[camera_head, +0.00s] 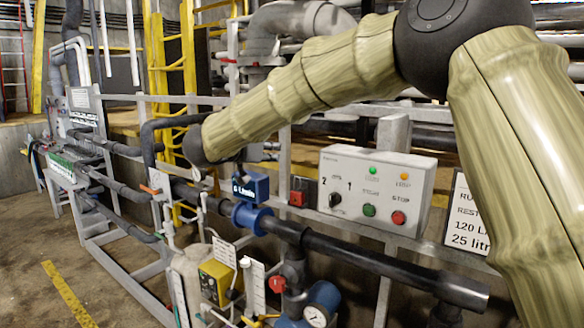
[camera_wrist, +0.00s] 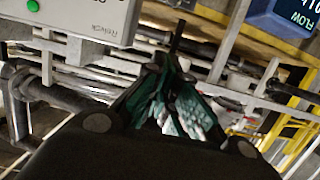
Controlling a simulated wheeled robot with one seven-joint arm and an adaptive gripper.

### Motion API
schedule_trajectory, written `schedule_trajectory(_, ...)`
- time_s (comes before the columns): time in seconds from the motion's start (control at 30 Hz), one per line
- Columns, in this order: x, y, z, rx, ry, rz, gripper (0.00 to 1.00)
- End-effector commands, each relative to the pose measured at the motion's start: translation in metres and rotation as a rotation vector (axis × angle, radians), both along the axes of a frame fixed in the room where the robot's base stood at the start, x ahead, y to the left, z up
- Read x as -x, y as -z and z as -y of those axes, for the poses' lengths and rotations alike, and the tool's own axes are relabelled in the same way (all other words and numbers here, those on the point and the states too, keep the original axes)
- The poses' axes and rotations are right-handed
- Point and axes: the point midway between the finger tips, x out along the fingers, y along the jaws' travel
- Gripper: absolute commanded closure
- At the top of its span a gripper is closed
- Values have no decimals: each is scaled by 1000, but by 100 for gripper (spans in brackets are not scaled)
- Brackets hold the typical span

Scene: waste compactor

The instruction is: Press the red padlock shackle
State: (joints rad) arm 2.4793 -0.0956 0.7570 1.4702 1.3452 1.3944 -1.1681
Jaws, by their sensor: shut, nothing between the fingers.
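A small red block (camera_head: 297,198), which looks like the red padlock, sits on the rail just left of the control box in the head view. A dark part shows above and beside it; I cannot make out the shackle clearly. My gripper (camera_wrist: 177,42) is shut and empty in the wrist view, its dark fingers with green inner faces meeting toward the top. In the head view my gripper is mostly hidden behind the end of my arm, left of the red block and apart from it. I cannot pick out the padlock in the wrist view.
The grey control box (camera_head: 376,188) has lamps, a knob and green and red buttons. A blue flow meter (camera_head: 251,186) sits on the dark pipe (camera_head: 345,247) near my gripper. A white sign (camera_head: 467,222) stands right. Yellow ladders and grey rails stand behind. Open floor lies lower left.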

Motion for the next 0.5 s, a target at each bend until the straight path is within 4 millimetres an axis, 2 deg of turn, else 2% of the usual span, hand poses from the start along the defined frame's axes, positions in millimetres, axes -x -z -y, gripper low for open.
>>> schedule_trajectory(0.23, -12, 2, 10, -2, 2, -1, 100)
schedule_trajectory(0.5, -45, 11, 36, 0, 4, -1, 100)
